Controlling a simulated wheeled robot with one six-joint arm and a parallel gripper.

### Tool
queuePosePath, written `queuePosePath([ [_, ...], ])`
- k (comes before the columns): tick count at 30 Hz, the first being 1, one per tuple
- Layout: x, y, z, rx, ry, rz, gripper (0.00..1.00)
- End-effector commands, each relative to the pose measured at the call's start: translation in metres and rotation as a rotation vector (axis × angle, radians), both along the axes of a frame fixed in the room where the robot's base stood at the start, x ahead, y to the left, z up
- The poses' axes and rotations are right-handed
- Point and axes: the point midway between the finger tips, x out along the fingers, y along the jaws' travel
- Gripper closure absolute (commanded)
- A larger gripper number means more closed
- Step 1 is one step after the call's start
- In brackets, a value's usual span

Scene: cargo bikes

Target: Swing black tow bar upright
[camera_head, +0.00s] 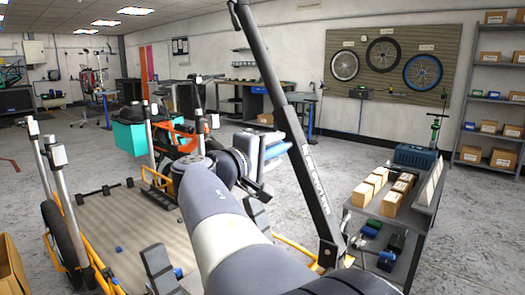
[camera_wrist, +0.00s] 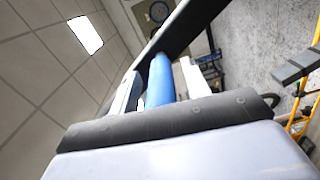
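The black tow bar (camera_head: 312,175) stands steeply tilted in the head view, its foot low by the yellow frame and its top leaning left. White lettering runs along its lower part. In the wrist view, the bar (camera_wrist: 184,28) crosses the top as a dark diagonal. A blue cylindrical grip (camera_wrist: 160,82) meets it. My gripper (camera_wrist: 158,88) has a pale finger on each side of the blue grip, close against it, and appears shut on it.
A yellow-framed trailer deck (camera_head: 125,235) with posts lies below left of my arm. A grey bench (camera_head: 405,225) with boxes stands close right of the bar. A teal crate (camera_head: 130,138) is beyond. Open floor shows at far left and behind the bar.

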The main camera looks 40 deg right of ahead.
Motion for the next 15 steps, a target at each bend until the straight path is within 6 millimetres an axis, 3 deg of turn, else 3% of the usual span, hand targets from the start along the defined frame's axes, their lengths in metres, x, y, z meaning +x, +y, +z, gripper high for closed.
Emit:
queuePosePath([
  [8, 0.001, 0.002, -0.001, 0.002, 0.001, 0.001, 0.55],
  [15, -0.001, 0.028, 0.0, 0.002, 0.001, 0.006, 0.55],
])
